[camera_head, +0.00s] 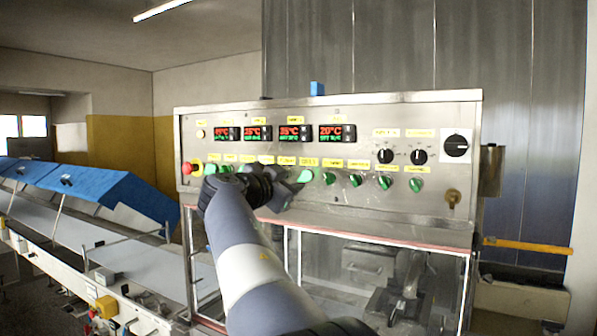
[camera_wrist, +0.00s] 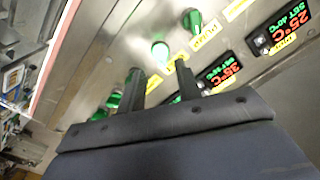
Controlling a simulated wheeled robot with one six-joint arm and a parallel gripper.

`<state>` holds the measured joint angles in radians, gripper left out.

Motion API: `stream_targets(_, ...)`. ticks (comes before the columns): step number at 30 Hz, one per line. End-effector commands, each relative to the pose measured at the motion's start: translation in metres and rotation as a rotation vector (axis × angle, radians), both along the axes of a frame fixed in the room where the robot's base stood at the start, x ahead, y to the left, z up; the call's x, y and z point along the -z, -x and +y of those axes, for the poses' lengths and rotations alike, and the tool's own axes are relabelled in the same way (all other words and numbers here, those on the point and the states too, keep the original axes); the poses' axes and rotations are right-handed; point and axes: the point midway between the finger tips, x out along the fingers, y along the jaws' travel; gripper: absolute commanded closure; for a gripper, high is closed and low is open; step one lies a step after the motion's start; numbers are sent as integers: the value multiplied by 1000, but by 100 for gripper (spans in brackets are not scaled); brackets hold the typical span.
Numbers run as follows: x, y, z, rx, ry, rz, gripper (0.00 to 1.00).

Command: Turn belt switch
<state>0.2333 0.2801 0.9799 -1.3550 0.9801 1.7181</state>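A steel control panel (camera_head: 245,190) carries a row of green knobs under small yellow labels. Green knobs right of my gripper, such as one knob (camera_head: 355,181), are clear to see; some to the left are partly hidden by my arm. I cannot read which label marks the belt switch. My gripper (camera_head: 290,192) is up close to the panel front, beside a bright green knob (camera_head: 305,175). In the wrist view my gripper's two dark fingers (camera_wrist: 158,78) stand apart with nothing seen held. A lit green knob (camera_wrist: 160,50) lies just beyond the gap; contact cannot be told.
A red stop button (camera_head: 188,168) is at the panel's left end. Red-and-green temperature displays (camera_head: 290,133) sit above the knobs. Black rotary switches (camera_head: 456,146) are at the right. A conveyor with blue covers (camera_head: 110,190) runs along the left. A steel-framed machine stands below the panel.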

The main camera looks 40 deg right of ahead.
Motion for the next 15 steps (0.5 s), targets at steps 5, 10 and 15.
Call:
stream_targets(5, -3, -11, -28, 2, -1, 3, 67)
stream_targets(10, -1, -17, -41, 0, -1, 1, 67)
stream_targets(15, 0, -18, -44, -1, 0, 0, 67)
